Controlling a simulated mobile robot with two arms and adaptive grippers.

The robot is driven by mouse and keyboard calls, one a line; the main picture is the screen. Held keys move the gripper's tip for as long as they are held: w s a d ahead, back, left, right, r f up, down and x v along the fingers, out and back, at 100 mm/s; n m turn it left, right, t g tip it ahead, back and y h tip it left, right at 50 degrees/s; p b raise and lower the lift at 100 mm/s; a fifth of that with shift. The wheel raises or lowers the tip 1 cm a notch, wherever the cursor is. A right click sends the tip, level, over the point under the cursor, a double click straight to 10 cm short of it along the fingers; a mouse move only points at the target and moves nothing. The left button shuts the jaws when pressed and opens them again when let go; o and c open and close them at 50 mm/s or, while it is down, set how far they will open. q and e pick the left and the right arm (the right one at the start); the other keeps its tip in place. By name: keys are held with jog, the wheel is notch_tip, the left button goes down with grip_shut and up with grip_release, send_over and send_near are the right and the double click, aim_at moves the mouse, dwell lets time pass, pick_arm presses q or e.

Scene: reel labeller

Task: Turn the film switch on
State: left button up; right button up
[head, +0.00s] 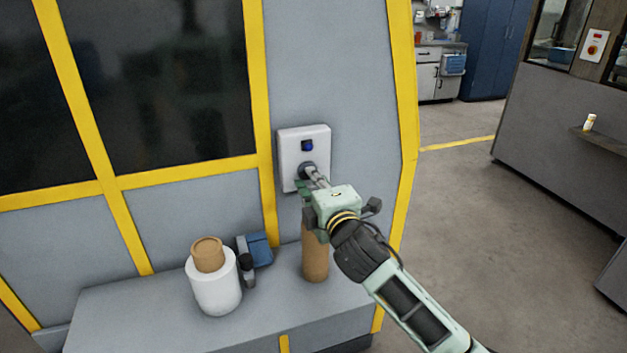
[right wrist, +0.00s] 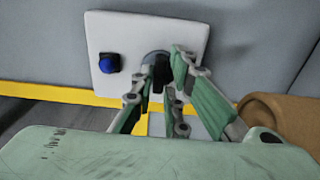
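The film switch (head: 307,170) is a dark round knob on a white plate (head: 290,146) on the grey machine wall. A blue button or lamp (head: 307,146) sits above it on the plate. In the right wrist view the knob (right wrist: 155,58) is partly hidden by my fingers, with the blue button (right wrist: 109,63) to its left. My right gripper (head: 311,178) is at the knob; in the right wrist view its fingertips (right wrist: 162,75) stand on either side of a dark part of it. Whether they press on it I cannot tell. My left gripper is not in view.
On the ledge (head: 130,310) below stand a white roll (head: 215,288) with a brown core, a blue device (head: 257,249) and a brown cylinder (head: 315,262) beneath my right gripper. Yellow frame bars border the wall panels. Open floor (head: 450,200) lies to the right.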

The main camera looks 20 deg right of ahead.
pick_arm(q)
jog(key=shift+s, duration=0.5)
pick_arm(e)
grip_shut()
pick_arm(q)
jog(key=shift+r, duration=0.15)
pick_arm(e)
jog(key=shift+m, duration=0.4)
pick_arm(q)
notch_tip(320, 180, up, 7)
jog(key=p, duration=0.7)
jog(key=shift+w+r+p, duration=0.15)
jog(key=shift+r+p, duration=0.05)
jog(key=shift+p, duration=0.2)
pick_arm(e)
jog(key=m, duration=1.7)
jog(key=shift+f, duration=0.1)
jog(key=o, duration=0.5)
grip_release()
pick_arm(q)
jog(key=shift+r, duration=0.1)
